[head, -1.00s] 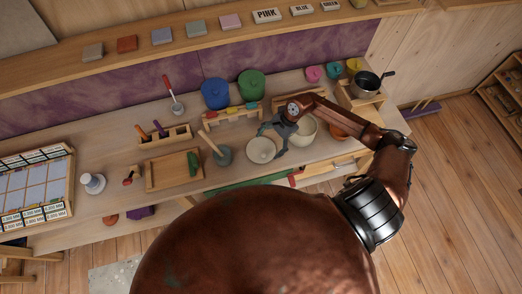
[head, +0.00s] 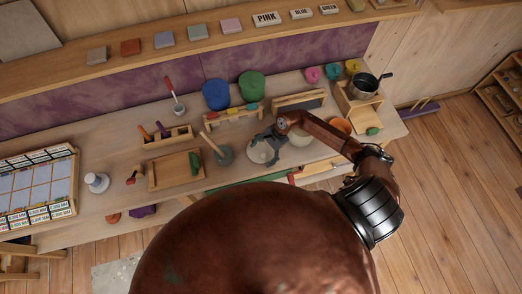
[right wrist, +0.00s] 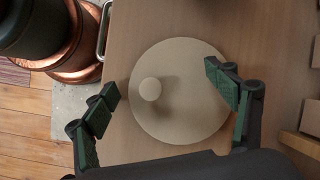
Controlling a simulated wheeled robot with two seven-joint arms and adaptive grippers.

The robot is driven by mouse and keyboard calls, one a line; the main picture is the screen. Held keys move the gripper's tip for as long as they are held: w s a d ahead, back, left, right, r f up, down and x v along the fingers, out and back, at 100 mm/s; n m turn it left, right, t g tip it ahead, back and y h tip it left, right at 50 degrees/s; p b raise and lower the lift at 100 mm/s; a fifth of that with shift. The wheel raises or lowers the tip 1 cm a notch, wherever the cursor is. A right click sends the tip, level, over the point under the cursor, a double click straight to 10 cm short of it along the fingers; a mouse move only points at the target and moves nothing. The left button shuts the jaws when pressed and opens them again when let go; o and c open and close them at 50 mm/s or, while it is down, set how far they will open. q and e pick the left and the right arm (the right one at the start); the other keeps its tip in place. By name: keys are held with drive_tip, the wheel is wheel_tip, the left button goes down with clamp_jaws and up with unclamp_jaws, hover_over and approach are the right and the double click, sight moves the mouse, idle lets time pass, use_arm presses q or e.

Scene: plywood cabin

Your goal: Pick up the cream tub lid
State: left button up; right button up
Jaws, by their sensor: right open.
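The cream tub lid (right wrist: 190,112) is a round flat disc with a small round knob, lying on the worktop in the right wrist view. In the head view the lid (head: 259,154) is partly covered by my right gripper (head: 266,147). In the right wrist view my right gripper (right wrist: 162,82) is open and empty above the lid. The knob lies between its two fingers, nearer the left one. A cream tub (head: 302,136) stands just right of the lid, partly hidden by my right arm. My left gripper is not in view.
A grey-green mortar with a pestle (head: 224,157) stands close left of the lid. A wooden rack (head: 234,117) and a blue tub (head: 215,94) are behind it. An orange bowl (head: 341,125) and a dark pot (head: 363,86) are further right.

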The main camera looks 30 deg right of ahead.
drive_tip(key=shift+s, duration=0.15)
drive_tip(key=c, duration=1.7)
drive_tip(key=shift+o, duration=0.2)
